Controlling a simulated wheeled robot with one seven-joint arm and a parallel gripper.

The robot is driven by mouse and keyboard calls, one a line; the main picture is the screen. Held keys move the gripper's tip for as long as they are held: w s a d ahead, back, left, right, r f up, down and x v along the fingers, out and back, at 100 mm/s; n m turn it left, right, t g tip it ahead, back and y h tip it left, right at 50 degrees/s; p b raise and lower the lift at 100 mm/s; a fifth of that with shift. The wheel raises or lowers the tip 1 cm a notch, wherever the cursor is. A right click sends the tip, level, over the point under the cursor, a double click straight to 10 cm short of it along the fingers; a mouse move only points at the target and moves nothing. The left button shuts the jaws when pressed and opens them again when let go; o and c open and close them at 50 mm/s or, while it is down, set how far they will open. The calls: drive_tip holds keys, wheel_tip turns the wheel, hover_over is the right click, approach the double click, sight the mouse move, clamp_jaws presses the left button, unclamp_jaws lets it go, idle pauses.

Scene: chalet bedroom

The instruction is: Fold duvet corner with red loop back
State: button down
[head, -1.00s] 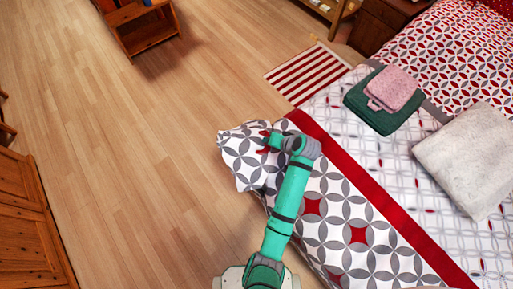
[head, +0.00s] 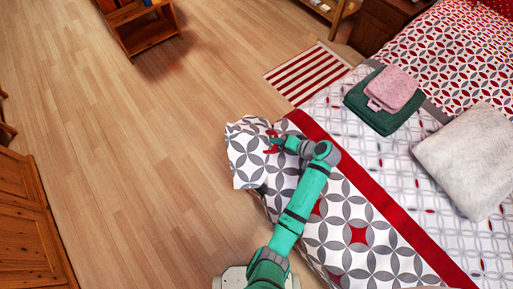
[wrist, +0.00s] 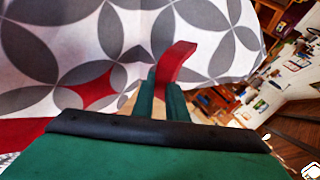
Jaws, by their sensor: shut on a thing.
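The duvet (head: 340,215) covers the bed with a grey, white and red ring pattern and a red band. Its corner (head: 245,155) is raised and bunched at the bed's left edge, partly hanging over the floor side. My gripper (head: 272,143) is at this corner, shut on the red loop (head: 271,150). In the wrist view the red loop (wrist: 173,62) stands up between the fingers of my gripper (wrist: 165,95), with the patterned duvet cloth (wrist: 110,40) right behind it. The arm hides part of the duvet.
A green folded towel with a pink one on top (head: 390,88) and a pale cushion (head: 468,160) lie on the bed to the right. A striped red and white rug (head: 308,74) lies beyond the corner. The wooden floor at left (head: 120,150) is clear.

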drive_tip(key=shift+s+d+f+y, duration=0.1)
drive_tip(key=shift+d+f+y, duration=0.15)
drive_tip(key=shift+d+y, duration=0.4)
drive_tip(key=shift+d, duration=0.1)
drive_tip(key=shift+d, duration=0.2)
drive_tip(key=shift+s+d+f+m+t+y, duration=0.1)
drive_tip(key=shift+d+f+m+t+y, duration=0.15)
drive_tip(key=shift+d, duration=0.25)
drive_tip(key=shift+d+f+m+t+y, duration=0.2)
drive_tip(key=shift+d+t+y, duration=0.1)
drive_tip(key=shift+d, duration=0.15)
drive_tip(key=shift+d, duration=0.15)
